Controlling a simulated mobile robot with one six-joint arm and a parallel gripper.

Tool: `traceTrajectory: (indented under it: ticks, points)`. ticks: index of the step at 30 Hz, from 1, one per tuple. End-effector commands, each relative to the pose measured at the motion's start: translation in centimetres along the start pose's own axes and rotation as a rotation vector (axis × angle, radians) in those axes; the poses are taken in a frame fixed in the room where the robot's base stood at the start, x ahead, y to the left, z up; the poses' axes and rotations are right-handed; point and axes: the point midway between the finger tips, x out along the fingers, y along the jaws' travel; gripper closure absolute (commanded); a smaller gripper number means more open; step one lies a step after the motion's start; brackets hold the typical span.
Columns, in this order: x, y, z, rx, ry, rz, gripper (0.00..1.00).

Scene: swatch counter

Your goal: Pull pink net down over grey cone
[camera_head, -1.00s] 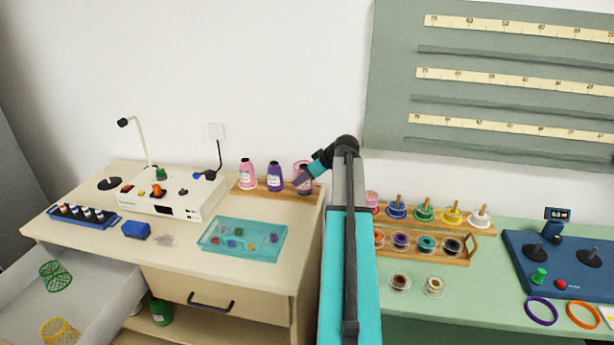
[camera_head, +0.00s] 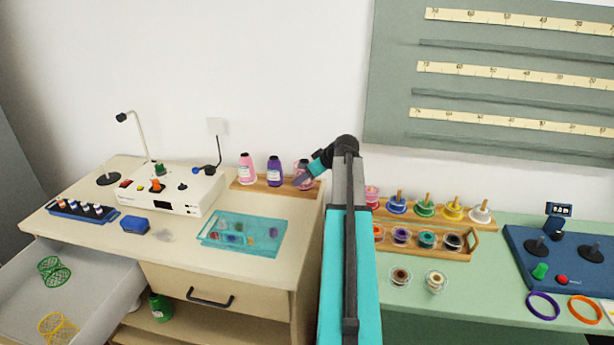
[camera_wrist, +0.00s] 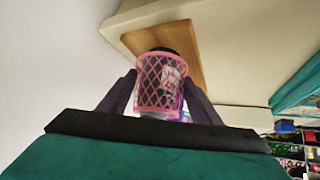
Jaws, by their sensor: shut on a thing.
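The pink net (camera_wrist: 147,97) is an open-mesh sleeve between the two fingers of my gripper (camera_wrist: 160,100) in the wrist view. My gripper is shut on it. The grey cone (camera_wrist: 161,51) shows dark through the mesh, with a pale label on its side, and part of it shows beyond the net's far rim. The net is around the cone over much of its visible length.
A pink cone (camera_head: 247,170) and a purple cone (camera_head: 274,173) stand to the left on the wooden rack (camera_head: 248,187). A turquoise tray (camera_head: 268,218) lies in front, and a white machine (camera_head: 170,188) stands further left. The drawer (camera_head: 100,285) is open.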

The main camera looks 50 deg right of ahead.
Motion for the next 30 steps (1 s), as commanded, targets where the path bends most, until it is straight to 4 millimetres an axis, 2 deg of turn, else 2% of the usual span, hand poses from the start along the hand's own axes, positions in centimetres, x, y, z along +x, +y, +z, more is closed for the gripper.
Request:
traceTrajectory:
  ticks: [6,7,10,23,30]
  points:
    - [0.0,0.0,0.0,0.0,0.0,0.0,0.83]
    - [0.0,0.0,0.0,0.0,0.0,0.0,0.39]
    - [0.0,0.0,0.0,0.0,0.0,0.0,0.22]
    - [-0.3,0.0,0.0,0.0,0.0,0.001,0.2]
    - [-2.2,0.0,0.1,0.0,0.001,0.002,0.2]
